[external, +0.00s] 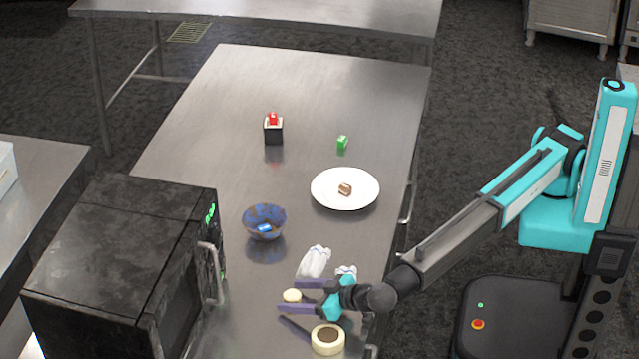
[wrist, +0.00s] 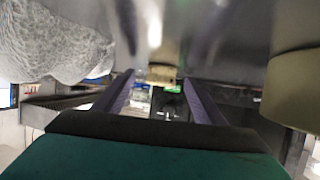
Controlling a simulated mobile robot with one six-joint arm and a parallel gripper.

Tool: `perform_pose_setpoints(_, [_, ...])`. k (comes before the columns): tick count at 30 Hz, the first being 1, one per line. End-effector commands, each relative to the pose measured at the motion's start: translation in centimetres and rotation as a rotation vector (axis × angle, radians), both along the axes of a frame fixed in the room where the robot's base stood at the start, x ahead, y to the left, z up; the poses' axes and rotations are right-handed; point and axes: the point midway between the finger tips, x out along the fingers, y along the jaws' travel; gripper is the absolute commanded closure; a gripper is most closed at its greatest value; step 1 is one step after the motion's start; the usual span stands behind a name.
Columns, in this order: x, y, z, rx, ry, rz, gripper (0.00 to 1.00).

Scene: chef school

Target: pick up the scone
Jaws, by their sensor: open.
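The scone (external: 292,295) looks like a small pale, rounded piece on the steel table. My gripper (external: 287,296) is low over the table, with its two purple fingers open on either side of the scone. In the wrist view the gripper (wrist: 158,78) shows both fingers apart, with a small tan piece (wrist: 162,72), likely the scone, between and beyond their tips. I cannot tell whether either finger touches it.
A white crumpled cloth (external: 314,262) lies just behind the fingers. A cream round container (external: 327,340) is close in front. A blue bowl (external: 264,222), a white plate (external: 345,204) with a brown piece, and a dark microwave (external: 120,265) stand around. The table's far end is mostly clear.

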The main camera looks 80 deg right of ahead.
Motion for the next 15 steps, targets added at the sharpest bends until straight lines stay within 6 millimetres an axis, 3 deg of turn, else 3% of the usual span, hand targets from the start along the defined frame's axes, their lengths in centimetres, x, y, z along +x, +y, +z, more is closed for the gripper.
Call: perform_pose_setpoints(15, [0.78, -0.18, -0.37, 0.000, 0.000, 0.001, 0.36])
